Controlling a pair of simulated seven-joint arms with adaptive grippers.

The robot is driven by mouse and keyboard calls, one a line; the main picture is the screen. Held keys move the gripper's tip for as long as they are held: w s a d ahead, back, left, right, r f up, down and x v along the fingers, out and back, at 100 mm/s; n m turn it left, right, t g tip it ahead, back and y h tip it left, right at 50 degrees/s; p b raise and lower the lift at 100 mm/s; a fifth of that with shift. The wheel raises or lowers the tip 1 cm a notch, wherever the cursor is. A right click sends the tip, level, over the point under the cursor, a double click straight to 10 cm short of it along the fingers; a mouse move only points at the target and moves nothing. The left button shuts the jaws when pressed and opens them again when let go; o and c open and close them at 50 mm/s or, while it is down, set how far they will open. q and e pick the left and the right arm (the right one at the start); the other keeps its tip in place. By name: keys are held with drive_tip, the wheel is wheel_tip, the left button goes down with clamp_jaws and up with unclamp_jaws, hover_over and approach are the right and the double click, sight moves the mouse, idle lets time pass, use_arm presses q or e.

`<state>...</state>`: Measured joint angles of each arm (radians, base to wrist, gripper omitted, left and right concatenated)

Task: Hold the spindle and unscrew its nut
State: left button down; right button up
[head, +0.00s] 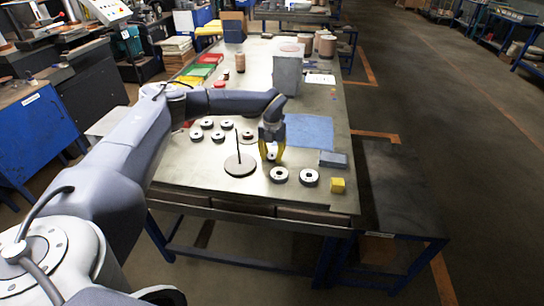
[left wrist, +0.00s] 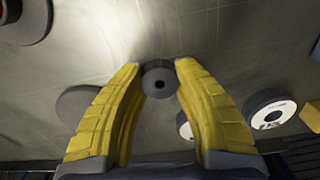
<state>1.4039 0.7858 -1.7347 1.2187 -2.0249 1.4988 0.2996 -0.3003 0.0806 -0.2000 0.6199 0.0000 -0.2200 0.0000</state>
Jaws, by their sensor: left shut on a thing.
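The spindle is a thin dark upright rod (head: 238,146) on a round grey base (head: 240,170) on the metal table. My left gripper (head: 271,158) is just right of the spindle, pointing down. In the left wrist view its yellow fingers (left wrist: 159,68) are closed on a small dark round nut with a centre hole (left wrist: 158,82). The nut is apart from the rod. A dark disc partly behind the left finger looks like the spindle base (left wrist: 76,104); the rod is not clear there. My right gripper is not in view.
Two flap discs (head: 309,177) (head: 279,175) lie right of the spindle near the front edge, beside a yellow block (head: 337,185). Several more discs (head: 218,137) lie behind. A blue mat (head: 310,130), a grey-blue box (head: 333,159) and a grey bin (head: 287,77) stand farther right and back.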

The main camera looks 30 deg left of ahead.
use_arm(q)
drive_tip(key=c, duration=1.1)
unclamp_jaws()
drive_tip(key=shift+o, duration=0.2)
